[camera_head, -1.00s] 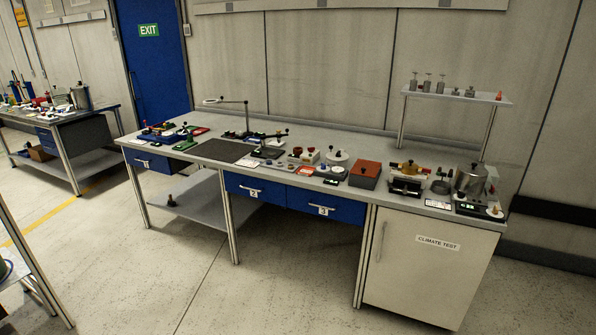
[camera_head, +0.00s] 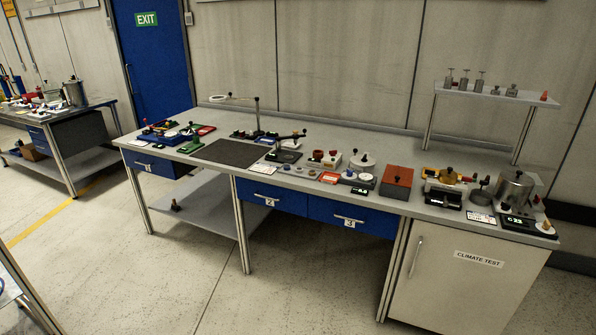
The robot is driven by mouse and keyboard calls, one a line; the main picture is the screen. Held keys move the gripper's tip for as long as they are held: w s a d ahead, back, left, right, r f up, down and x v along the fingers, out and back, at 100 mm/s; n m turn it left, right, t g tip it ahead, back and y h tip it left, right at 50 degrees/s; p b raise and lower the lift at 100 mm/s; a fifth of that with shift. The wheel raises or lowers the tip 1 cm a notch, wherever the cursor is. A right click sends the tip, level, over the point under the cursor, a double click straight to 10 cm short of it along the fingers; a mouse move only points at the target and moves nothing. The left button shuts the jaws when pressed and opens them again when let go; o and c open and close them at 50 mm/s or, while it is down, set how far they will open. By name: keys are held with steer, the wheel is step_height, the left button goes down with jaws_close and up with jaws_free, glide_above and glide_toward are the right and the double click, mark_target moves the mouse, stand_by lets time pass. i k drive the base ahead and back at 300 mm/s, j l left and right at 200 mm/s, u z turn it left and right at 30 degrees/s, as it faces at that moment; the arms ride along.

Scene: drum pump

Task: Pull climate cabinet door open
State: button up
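The climate cabinet (camera_head: 460,295) is a pale cupboard under the right end of the long workbench. Its front door carries a "CLIMATE TEST" label (camera_head: 479,259) and looks shut. A slim vertical metal handle (camera_head: 415,257) sits near the door's upper left edge. The door's lower part is cut off by the bottom of the picture. My gripper does not show in the head view.
The workbench (camera_head: 330,152) holds several instruments and a raised shelf (camera_head: 497,96) at right. Blue drawers (camera_head: 270,196) hang left of the cabinet. The floor (camera_head: 290,300) before them is clear. Another bench (camera_head: 80,160) stands far left, and a table corner (camera_head: 25,300) intrudes lower left.

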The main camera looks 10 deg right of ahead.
mark_target(452, 281)
steer(key=z, duration=1.3)
steer(key=i+j+u, duration=0.3)
steer(key=i, duration=0.3)
steer(key=i+j+u, duration=0.25)
steer(key=i, duration=0.35)
steer(key=i+u, duration=0.3)
steer(key=i, duration=0.3)
